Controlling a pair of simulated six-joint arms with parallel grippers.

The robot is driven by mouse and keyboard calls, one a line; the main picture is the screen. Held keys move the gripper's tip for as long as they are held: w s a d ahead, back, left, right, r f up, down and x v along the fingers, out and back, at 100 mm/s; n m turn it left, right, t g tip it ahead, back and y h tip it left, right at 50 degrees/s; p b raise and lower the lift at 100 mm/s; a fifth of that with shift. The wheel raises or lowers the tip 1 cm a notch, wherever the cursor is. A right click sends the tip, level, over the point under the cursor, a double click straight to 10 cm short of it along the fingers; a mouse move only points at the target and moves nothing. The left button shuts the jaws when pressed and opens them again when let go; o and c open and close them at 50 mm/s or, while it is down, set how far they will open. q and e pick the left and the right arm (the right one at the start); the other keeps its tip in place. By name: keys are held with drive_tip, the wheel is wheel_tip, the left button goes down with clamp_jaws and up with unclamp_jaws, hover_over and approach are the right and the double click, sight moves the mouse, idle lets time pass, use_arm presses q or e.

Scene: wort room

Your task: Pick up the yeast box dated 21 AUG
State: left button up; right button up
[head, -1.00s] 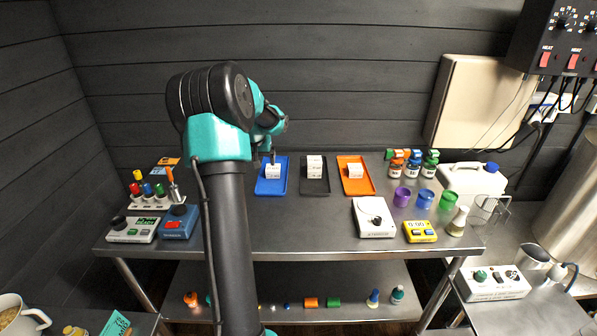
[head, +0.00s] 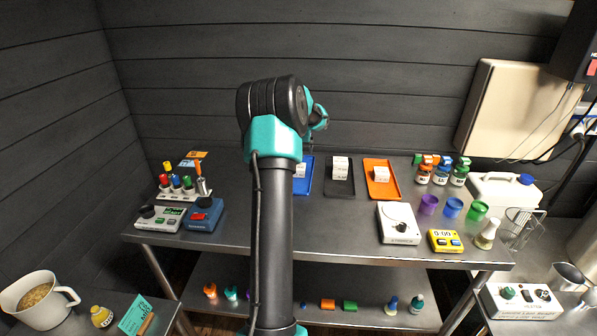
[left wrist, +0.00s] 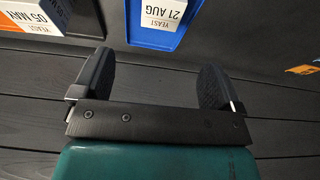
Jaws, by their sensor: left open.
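The yeast box dated 21 AUG (left wrist: 162,12) is white. In the left wrist view it stands on the blue tray (left wrist: 140,38), cut by the top edge, its label upside down. In the head view the box (head: 300,171) is partly hidden by my left arm, on the blue tray (head: 306,186). My left gripper (left wrist: 155,82) is open and empty; in the left wrist view the box lies beyond its fingertips, between their lines, not touching. My right gripper is not in view.
A yeast box dated 05 MAY (left wrist: 32,15) is at left in the wrist view. In the head view, a black tray (head: 340,188) and an orange tray (head: 382,190) hold white boxes beside the blue tray. Several bottles (head: 440,175) and cups (head: 452,208) stand further right.

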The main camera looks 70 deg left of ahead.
use_arm(q)
drive_tip(key=x, duration=0.7)
drive_tip(key=shift+a+f, duration=0.1)
drive_tip(key=shift+f, duration=0.05)
drive_tip(key=shift+x, duration=2.6)
drive_tip(key=shift+a, duration=0.1)
drive_tip(key=c, duration=1)
